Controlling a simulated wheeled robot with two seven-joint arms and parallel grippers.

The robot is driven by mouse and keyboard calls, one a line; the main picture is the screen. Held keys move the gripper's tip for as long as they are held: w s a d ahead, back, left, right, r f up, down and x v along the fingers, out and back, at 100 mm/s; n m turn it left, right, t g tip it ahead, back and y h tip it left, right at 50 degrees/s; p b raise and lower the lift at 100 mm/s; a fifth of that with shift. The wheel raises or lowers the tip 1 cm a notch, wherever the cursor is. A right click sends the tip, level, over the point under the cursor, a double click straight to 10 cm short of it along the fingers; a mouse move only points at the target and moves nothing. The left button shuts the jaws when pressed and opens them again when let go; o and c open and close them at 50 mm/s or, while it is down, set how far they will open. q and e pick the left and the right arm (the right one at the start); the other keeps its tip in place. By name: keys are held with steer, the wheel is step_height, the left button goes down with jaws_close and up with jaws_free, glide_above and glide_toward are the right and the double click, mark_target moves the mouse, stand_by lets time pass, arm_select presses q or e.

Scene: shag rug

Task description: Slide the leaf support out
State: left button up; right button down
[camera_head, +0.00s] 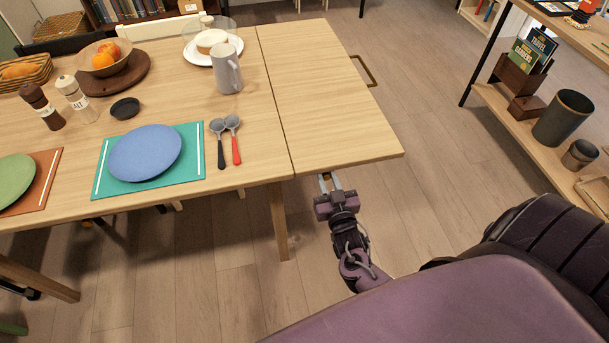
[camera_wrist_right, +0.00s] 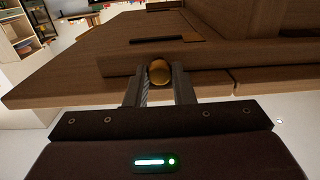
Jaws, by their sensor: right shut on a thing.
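The table's leaf (camera_head: 325,95) is level with the main tabletop (camera_head: 255,150), with a thin seam between them. My right gripper (camera_head: 326,180) is at the near edge of the leaf, just below it. In the right wrist view, the fingers (camera_wrist_right: 159,85) are closed on a round brass knob (camera_wrist_right: 158,71). The knob sits on the end of a wooden bar under the leaf, which looks like the leaf support (camera_wrist_right: 205,62). In the head view the leaf hides the support. My left gripper is not in view.
On the main top are a grey pitcher (camera_head: 228,70), two spoons (camera_head: 234,150), a blue plate (camera_head: 146,152) and a fruit bowl (camera_head: 103,62). A table leg (camera_head: 278,220) stands left of my right arm. Shelves (camera_head: 520,115) stand at the right, with open floor between.

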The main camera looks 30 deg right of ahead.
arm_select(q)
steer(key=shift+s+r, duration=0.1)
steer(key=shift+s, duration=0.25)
arm_select(e)
steer(key=shift+s+d, duration=0.15)
steer(key=shift+d, duration=0.45)
steer(key=shift+s+d, duration=0.15)
steer(key=shift+d, duration=0.4)
steer(key=c, duration=1.3)
jaws_free()
steer(key=shift+o, duration=0.2)
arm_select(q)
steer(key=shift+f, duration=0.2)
arm_select(e)
steer(key=v, duration=0.7)
steer(key=shift+s+a, duration=0.2)
steer(key=shift+s, duration=0.2)
